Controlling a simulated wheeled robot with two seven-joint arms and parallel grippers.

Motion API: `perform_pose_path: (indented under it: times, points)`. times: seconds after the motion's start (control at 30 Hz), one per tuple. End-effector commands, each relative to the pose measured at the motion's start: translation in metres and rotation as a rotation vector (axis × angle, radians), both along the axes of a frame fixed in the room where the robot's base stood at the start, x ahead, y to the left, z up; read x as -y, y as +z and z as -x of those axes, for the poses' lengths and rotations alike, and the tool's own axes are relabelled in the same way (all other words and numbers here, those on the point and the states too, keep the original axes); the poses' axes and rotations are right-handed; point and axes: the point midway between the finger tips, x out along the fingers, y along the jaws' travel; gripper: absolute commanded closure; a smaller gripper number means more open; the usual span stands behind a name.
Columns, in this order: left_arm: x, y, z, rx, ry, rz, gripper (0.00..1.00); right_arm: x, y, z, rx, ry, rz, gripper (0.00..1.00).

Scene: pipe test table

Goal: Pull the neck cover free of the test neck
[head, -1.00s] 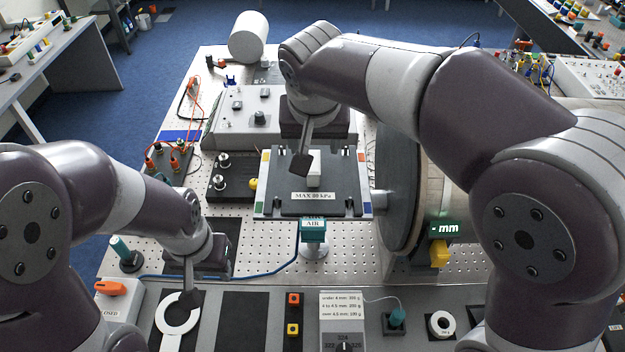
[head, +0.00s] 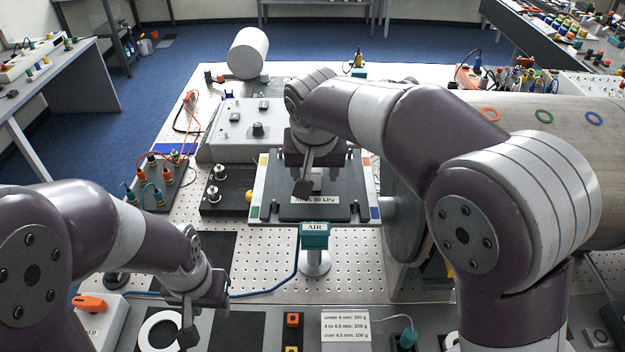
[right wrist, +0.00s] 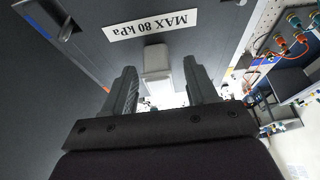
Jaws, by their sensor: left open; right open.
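A dark panel (head: 345,210) with coloured corners carries the label "MAX 80 kPa" (head: 325,199). A white block (head: 317,181) stands on it, partly hidden by my right gripper (head: 304,187). In the right wrist view the dark panel (right wrist: 90,45) fills the upper left. The white block (right wrist: 157,62) shows between the two open fingers of my right gripper (right wrist: 159,70), with no clear grip on it. I cannot tell which part is the neck cover; the test neck is not clearly visible. My left gripper (head: 187,335) is open and empty near the white ring.
The teal AIR fitting (head: 314,235) stands on a post in front of the panel, with a blue hose. A large drum (head: 550,150) is at the right, behind my right arm. A white ring (head: 150,332) lies front left. A grey control box (head: 245,130) stands behind left.

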Motion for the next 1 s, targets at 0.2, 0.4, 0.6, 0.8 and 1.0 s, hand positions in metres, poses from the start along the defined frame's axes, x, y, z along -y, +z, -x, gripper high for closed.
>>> perform_pose_path:
  times: [0.2, 0.4, 0.6, 0.8, 1.0]
  points:
    - [0.0, 0.0, 0.0, 0.0, 0.0, 0.0, 0.57, 0.0, 0.0, 0.0, 0.0, 0.0, 0.0, 0.95]
    - [0.0, 0.002, 0.0, 0.0, 0.0, 0.0, 0.57, 0.0, 0.003, 0.0, 0.002, 0.0, -0.001, 1.0]
    - [0.0, 0.01, 0.0, 0.0, 0.0, 0.0, 0.57, 0.0, 0.012, 0.0, 0.002, 0.0, -0.001, 1.0]
    - [0.0, 0.019, 0.0, 0.0, 0.0, 0.0, 0.57, 0.0, 0.022, 0.0, 0.002, 0.0, -0.001, 1.0]
    - [0.0, 0.027, 0.0, 0.0, 0.0, 0.0, 0.57, 0.0, 0.032, 0.0, 0.001, 0.0, -0.001, 1.0]
